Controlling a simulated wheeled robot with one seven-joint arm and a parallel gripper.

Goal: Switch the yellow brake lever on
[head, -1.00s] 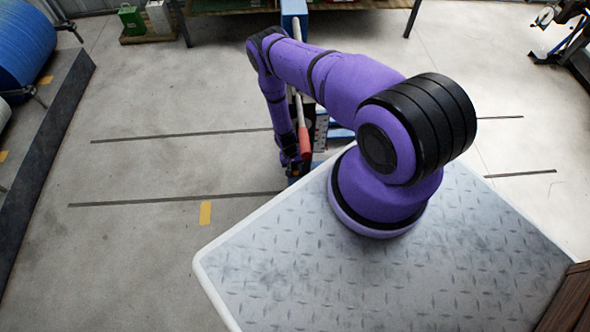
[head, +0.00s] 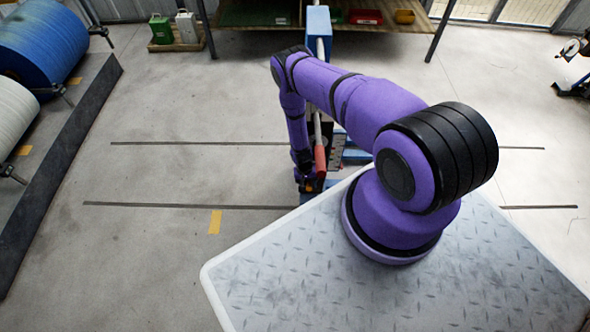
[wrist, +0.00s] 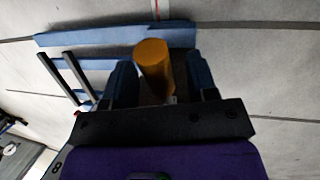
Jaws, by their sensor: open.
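The yellow brake lever shows in the wrist view as an orange-yellow cylindrical grip (wrist: 153,66), end towards the camera. My gripper (wrist: 161,76) is open, with one blue finger on each side of the grip. In the head view my gripper (head: 309,186) is low beside the blue-framed machine (head: 356,153). The lever is mostly hidden there by my arm.
A pale bar with a red end (head: 320,160) rises beside my forearm. A blue roll (head: 40,45) and a white roll (head: 14,112) lie at the left. A shelf table (head: 300,18) stands at the back. The floor left of my arm is clear.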

